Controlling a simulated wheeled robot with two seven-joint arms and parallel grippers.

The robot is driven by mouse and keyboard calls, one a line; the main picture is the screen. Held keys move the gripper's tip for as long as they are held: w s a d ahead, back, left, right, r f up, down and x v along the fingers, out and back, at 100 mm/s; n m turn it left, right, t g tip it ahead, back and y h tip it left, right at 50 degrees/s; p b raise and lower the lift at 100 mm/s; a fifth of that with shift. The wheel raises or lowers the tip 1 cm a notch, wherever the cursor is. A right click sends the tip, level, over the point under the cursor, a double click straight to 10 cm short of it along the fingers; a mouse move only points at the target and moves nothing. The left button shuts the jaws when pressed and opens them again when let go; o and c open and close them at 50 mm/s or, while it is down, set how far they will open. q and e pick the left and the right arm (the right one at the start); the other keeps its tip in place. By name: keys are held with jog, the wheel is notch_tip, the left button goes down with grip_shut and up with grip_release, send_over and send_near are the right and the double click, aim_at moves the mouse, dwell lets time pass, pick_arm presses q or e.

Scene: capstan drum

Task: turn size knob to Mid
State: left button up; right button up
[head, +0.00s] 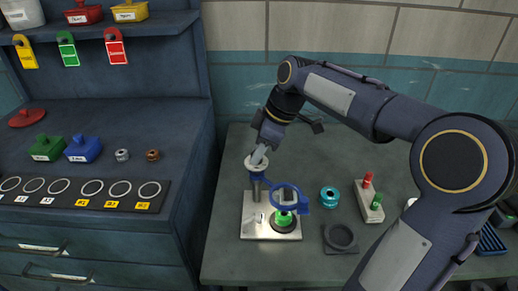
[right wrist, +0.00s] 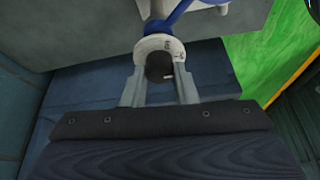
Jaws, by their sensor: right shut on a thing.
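The size knob (right wrist: 159,67) is a dark round knob with a white pointer mark toward the right in the right wrist view. It stands in front of a white dial (right wrist: 155,43) with small lettering too small to read surely. In the head view the white dial (head: 256,164) tops a post on the capstan's metal base plate (head: 257,230). My right gripper (head: 260,155) reaches down from above and is shut on the knob. It also shows in the right wrist view (right wrist: 160,78), one finger on each side of the knob. My left gripper is not in view.
A blue ring (head: 287,197) on an arm and a green piece (head: 284,218) are close to the post. A teal spool (head: 329,196), a dark ring holder (head: 341,238) and a block with red pegs (head: 369,200) stand to the right.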

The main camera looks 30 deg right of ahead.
jog(key=o, duration=1)
jog(key=v, duration=0.7)
jog(key=shift+r+p, duration=0.35)
jog(key=shift+s, duration=0.15)
jog(key=s+a+f+m+t+p, duration=0.1)
jog(key=s+a+f+m, duration=0.4)
jog(key=s, duration=0.5)
jog(key=s+a+f+m+t+p, duration=0.1)
jog(key=s+a+f+m+t, duration=0.1)
jog(key=s+a+f+m, duration=0.2)
jog(key=s+f+m, duration=0.2)
jog(key=s+f, duration=0.2)
jog(key=s, duration=0.1)
jog(key=shift+s+a+m, duration=0.35)
jog(key=shift+a+m, duration=0.05)
